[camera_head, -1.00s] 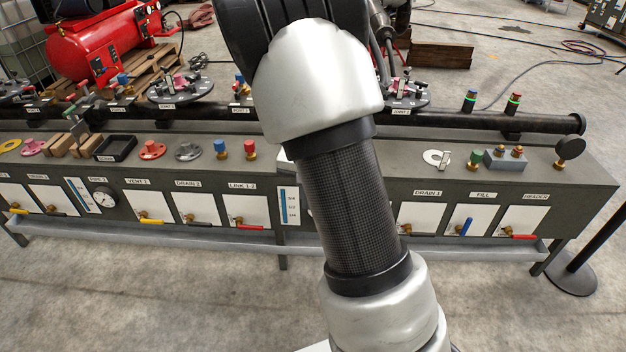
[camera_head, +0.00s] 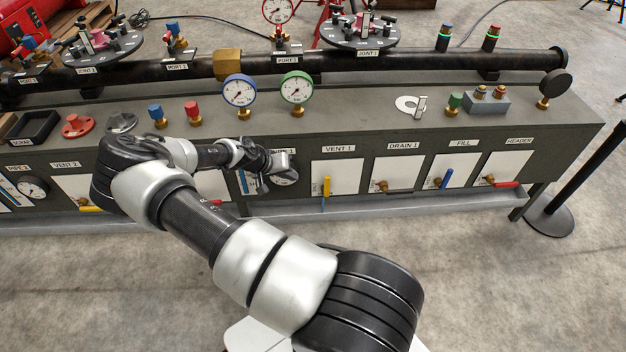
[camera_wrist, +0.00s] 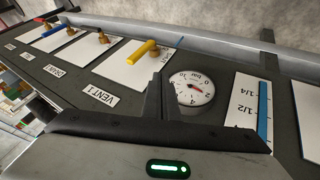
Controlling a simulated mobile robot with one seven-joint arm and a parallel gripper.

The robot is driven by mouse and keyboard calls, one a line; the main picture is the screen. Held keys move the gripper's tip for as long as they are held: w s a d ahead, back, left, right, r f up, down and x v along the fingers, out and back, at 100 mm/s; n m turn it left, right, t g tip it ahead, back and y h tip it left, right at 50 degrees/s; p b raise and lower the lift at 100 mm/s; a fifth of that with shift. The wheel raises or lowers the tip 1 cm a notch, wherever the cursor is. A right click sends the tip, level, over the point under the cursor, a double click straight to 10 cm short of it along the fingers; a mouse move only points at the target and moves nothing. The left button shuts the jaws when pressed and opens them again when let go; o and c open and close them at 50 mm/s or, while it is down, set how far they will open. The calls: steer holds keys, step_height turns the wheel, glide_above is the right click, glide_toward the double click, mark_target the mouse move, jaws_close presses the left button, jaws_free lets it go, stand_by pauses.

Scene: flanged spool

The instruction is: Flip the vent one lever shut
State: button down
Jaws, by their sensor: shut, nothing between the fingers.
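The vent one lever (camera_head: 327,188) is yellow and sits on a white plate under the VENT 1 label (camera_head: 339,149). It stands roughly upright in the head view. In the wrist view the yellow lever (camera_wrist: 143,51) is above and left of my dark fingers, clear of them. My gripper (camera_head: 284,160) is left of the VENT 1 plate, in front of the panel near a round dial. In the wrist view my gripper (camera_wrist: 158,98) is shut and empty, its fingers beside the dial (camera_wrist: 194,88). I cannot tell its exact distance from the panel.
Right of it are the dark DRAIN 1 lever (camera_head: 398,190), the blue FILL lever (camera_head: 445,179) and the red HEADER lever (camera_head: 506,184). A grey tray ledge (camera_head: 400,206) runs below the levers. Blue and green gauges (camera_head: 297,88) stand on the bench top. A post (camera_head: 580,185) stands at right.

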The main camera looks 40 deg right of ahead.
mark_target(326, 184)
steer(key=shift+s, duration=0.1)
steer(key=s+d+f+b, duration=0.1)
steer(key=d+f+b, duration=0.1)
steer(key=d+f, duration=0.6)
steer(key=shift+s+d, duration=0.15)
steer(key=shift+d, duration=0.55)
steer(key=shift+r, duration=0.15)
